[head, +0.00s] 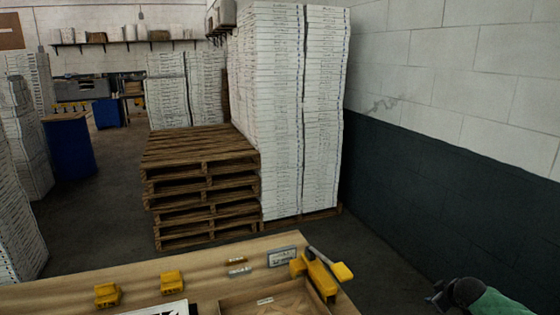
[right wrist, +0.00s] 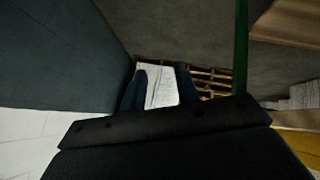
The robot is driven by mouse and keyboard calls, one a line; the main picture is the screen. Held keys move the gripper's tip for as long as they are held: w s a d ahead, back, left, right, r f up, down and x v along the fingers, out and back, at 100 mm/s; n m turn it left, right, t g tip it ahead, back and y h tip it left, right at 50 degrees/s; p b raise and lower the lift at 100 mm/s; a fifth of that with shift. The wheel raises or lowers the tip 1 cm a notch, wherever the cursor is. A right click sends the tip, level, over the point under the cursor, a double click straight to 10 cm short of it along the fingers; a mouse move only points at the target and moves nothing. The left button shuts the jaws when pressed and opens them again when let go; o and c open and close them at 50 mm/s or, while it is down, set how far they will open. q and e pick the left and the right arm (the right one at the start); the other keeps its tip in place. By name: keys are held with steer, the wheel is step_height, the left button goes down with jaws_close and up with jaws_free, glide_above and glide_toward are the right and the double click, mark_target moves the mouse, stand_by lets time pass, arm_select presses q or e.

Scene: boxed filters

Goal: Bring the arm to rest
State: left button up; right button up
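My right arm (head: 492,300), with a green sleeve and a dark wrist, is at the lower right corner of the head view. My right gripper (right wrist: 160,75) shows its two dark fingers apart in the right wrist view, with nothing between them. Beyond the gap are a white stack and wooden slats. In the head view the right gripper (head: 436,298) is to the right of the wooden table, apart from it and beside the dark lower wall. My left gripper is not in view.
A wooden table (head: 60,297) holds yellow blocks (head: 172,278), a yellow clamp-like piece (head: 318,275) and a shallow wooden tray (head: 228,309). Beyond stand stacked pallets (head: 200,190) and tall stacks of white boxes (head: 290,110). A wall (head: 420,190) closes the right side.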

step_height(320, 180, down, 17)
steer(key=s+a+h, duration=0.2)
steer(key=s+a+f+m+g, duration=0.1)
steer(key=s+a+f, duration=0.4)
steer(key=f, duration=0.5)
steer(key=s+a+f+m+g, duration=0.1)
steer(key=s+a+f, duration=0.1)
steer(key=s+f, duration=0.65)
arm_select(q)
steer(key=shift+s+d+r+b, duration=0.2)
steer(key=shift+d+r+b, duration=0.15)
steer(key=shift+b, duration=0.25)
arm_select(e)
steer(key=s+a+f+g, duration=0.1)
steer(key=s+a+f, duration=0.5)
steer(key=s, duration=0.5)
steer(key=s+a+f+m+g+y, duration=0.1)
steer(key=s+a+f+g, duration=0.1)
steer(key=s+a+f, duration=0.5)
steer(key=s+a+f+m+g+y, duration=0.1)
steer(key=s+a+f, duration=0.5)
steer(key=s+a, duration=0.4)
steer(key=s, duration=0.5)
steer(key=shift+s+f, duration=0.35)
steer(key=shift+s, duration=0.05)
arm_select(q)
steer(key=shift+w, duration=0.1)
arm_select(e)
steer(key=shift+w+d, duration=0.1)
